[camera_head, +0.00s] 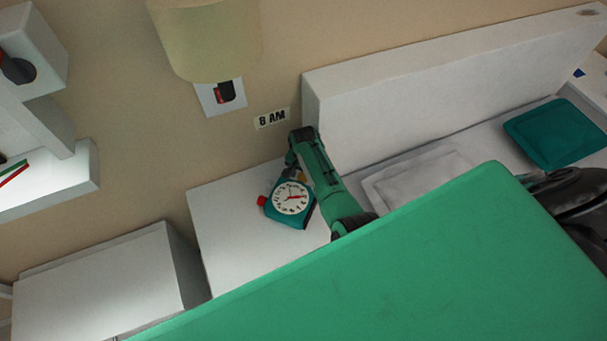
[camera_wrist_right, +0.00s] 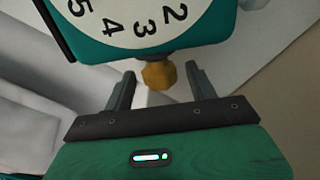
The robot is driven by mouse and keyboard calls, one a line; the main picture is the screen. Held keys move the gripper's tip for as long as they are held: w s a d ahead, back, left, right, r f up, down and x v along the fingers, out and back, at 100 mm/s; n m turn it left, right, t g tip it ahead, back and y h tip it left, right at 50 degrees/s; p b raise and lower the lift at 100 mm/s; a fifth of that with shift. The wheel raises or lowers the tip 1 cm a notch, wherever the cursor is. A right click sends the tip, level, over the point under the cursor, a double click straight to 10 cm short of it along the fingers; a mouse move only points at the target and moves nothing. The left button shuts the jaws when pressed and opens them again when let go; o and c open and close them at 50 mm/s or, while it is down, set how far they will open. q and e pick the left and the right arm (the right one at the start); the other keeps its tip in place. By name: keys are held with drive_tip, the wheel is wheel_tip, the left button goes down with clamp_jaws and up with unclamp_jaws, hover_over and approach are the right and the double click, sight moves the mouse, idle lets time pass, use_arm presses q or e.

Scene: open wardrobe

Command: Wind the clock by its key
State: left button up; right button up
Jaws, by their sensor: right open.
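The clock (camera_head: 290,199) has a teal case, a white dial and a red knob on its left side. It stands on a white nightstand (camera_head: 228,229). In the right wrist view its dial (camera_wrist_right: 140,20) fills the top, and a yellow-brown key (camera_wrist_right: 159,74) sticks out of the case side towards my right gripper (camera_wrist_right: 161,88). The two fingers are open on either side of the key, with gaps between them and it. In the head view my right gripper (camera_head: 297,160) is at the clock's far right side, partly hiding the key. My left gripper is not in view.
A white headboard (camera_head: 400,85) and bed stand to the right, with a grey pillow (camera_head: 415,180) and a teal pillow (camera_head: 556,132). An "8 AM" sign (camera_head: 271,118) and a lamp (camera_head: 208,40) are on the wall. A white cabinet (camera_head: 100,285) stands left of the nightstand.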

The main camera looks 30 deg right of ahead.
drive_tip(key=c, duration=1)
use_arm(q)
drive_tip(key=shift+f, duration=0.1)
use_arm(e)
drive_tip(key=shift+w, duration=0.1)
drive_tip(key=shift+w+a+g+h, duration=0.1)
drive_tip(key=shift+g+h, duration=0.4)
drive_tip(key=shift+g, duration=0.1)
drive_tip(key=shift+w+a+f+g+h+b, duration=0.15)
drive_tip(key=shift+f+g+h+b, duration=0.15)
drive_tip(key=shift+g+h+b, duration=0.7)
drive_tip(key=shift+w+g+b, duration=0.1)
drive_tip(key=shift+g+b, duration=0.2)
drive_tip(key=shift+b, duration=0.85)
drive_tip(key=shift+a+g+h+b, duration=0.1)
drive_tip(key=shift+g+h+b, duration=0.5)
drive_tip(key=shift+b, duration=0.5)
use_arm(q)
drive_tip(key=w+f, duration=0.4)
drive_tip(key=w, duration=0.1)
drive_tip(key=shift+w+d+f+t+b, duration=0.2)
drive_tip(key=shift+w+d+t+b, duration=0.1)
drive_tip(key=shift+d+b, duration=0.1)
use_arm(e)
drive_tip(key=shift+r+g, duration=0.1)
drive_tip(key=shift+g, duration=0.2)
